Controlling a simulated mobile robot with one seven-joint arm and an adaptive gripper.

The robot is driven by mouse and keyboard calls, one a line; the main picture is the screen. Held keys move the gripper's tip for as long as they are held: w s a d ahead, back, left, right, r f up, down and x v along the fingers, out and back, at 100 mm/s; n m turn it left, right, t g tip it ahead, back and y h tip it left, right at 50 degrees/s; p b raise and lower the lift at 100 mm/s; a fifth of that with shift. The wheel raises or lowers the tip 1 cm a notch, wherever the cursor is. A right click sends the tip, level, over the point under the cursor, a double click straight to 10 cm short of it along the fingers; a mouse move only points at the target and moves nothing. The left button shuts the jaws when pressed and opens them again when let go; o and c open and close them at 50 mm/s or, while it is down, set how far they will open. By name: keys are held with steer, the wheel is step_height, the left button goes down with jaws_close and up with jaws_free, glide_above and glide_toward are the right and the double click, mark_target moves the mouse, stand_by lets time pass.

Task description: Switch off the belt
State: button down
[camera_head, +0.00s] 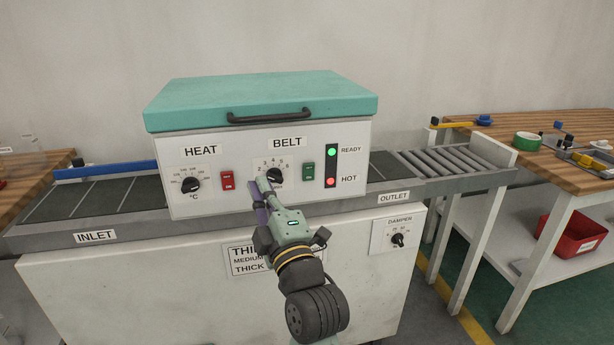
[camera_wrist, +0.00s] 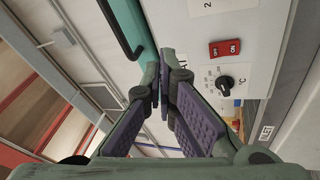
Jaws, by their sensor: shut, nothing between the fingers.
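The belt's green rocker switch (camera_head: 308,172) is on the white front panel, right of the black BELT dial (camera_head: 274,175). My gripper (camera_head: 264,186) is shut and empty, in front of the panel below and left of that dial in the head view. The fingers partly cover the dial's lower left. The green switch appears clear of the fingers. In the wrist view my gripper's fingertips (camera_wrist: 160,75) are together. The green switch does not show there. I cannot tell whether the fingertips touch the panel.
The red HEAT switch (camera_head: 227,181) and HEAT dial (camera_head: 190,184) are left of my gripper; the wrist view shows this switch (camera_wrist: 225,48) too. Green and red lamps (camera_head: 331,166) are at the panel's right. A black handle (camera_head: 283,116) juts from the teal lid (camera_head: 260,94).

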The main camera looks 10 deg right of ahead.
steer(key=s+d+f+g+h, duration=0.1)
steer(key=d+f+h, duration=0.1)
steer(key=d, duration=0.4)
steer(key=s+d+f+h, duration=0.1)
steer(key=d+f+h, duration=0.1)
steer(key=d+f, duration=0.2)
steer(key=shift+s+d+f+n+g, duration=0.35)
steer(key=shift+d+f+n+g, duration=0.05)
steer(key=shift+d, duration=0.8)
steer(key=p, duration=0.5)
glide_toward(310, 170)
steer(key=w, duration=0.5)
steer(key=shift+w+r, duration=0.2)
steer(key=shift+r, duration=0.2)
steer(key=shift+w, duration=0.8)
